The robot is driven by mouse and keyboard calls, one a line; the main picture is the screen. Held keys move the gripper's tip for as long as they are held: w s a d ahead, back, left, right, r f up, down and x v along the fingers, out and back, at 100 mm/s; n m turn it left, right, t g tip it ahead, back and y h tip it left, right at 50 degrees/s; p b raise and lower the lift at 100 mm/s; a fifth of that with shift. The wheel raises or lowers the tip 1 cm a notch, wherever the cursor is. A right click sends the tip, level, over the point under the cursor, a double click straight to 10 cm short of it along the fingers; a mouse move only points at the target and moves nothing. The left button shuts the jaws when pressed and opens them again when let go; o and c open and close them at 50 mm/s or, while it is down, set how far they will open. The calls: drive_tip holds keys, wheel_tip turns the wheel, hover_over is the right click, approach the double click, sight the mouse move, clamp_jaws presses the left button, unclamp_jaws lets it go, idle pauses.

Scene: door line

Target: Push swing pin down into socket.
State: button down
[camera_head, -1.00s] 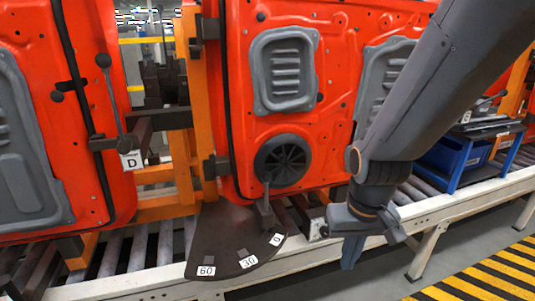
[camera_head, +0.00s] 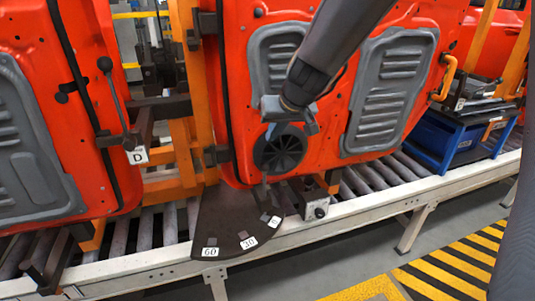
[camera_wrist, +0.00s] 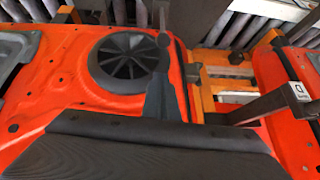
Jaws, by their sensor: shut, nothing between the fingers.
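The swing pin appears to be the grey rod with a round knob (camera_head: 265,182) over the dark fan-shaped plate (camera_head: 212,228) marked 60, 30 and 0. It stands roughly upright near the 0 end. Its knob shows in the wrist view (camera_wrist: 163,40), just beyond my fingertips. I cannot make out the socket or how deep the pin sits. My gripper (camera_head: 271,131) is shut and empty, in front of the door's round black vent (camera_head: 281,152) and above the pin in the picture. In the wrist view its closed fingers (camera_wrist: 160,80) show a gap to the knob.
The red door (camera_head: 232,100) stands upright close behind my gripper. Another red door (camera_head: 85,170) stands left, with a similar knobbed rod (camera_head: 117,98) and a D label. A roller conveyor (camera_head: 140,283) runs below. A blue bin (camera_head: 437,140) stands right.

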hover_over(268, 165)
drive_tip(key=f, duration=0.4)
drive_tip(key=shift+w+f+b, duration=0.3)
drive_tip(key=shift+w+b, duration=0.1)
drive_tip(key=shift+s+f+b, duration=0.15)
drive_tip(key=shift+f+b, duration=0.25)
drive_tip(key=shift+f, duration=0.1)
drive_tip(key=shift+s+f+b, duration=0.15)
drive_tip(key=shift+f+b, duration=0.2)
drive_tip(key=shift+f, duration=0.15)
drive_tip(key=shift+s+a+f+b, duration=0.1)
drive_tip(key=shift+s+f+b, duration=0.05)
drive_tip(key=shift+f+b, duration=0.45)
drive_tip(key=shift+f, duration=0.1)
drive_tip(key=shift+f, duration=0.1)
